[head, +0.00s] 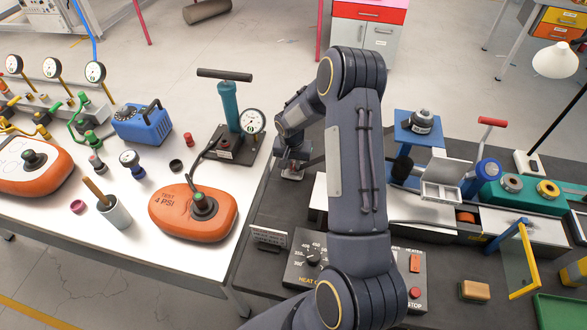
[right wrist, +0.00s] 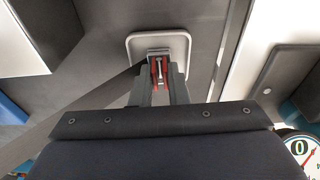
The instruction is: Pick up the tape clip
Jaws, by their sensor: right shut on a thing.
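My left gripper is not in view.
The pump (head: 229,115) and an orange inflatable marked TEST 4 PSI (head: 180,218) stand left of the gripper on the white table (head: 120,215). A heater control box (head: 305,255) is nearer me. A blue stand (head: 405,150) and other tools crowd the bench's right.

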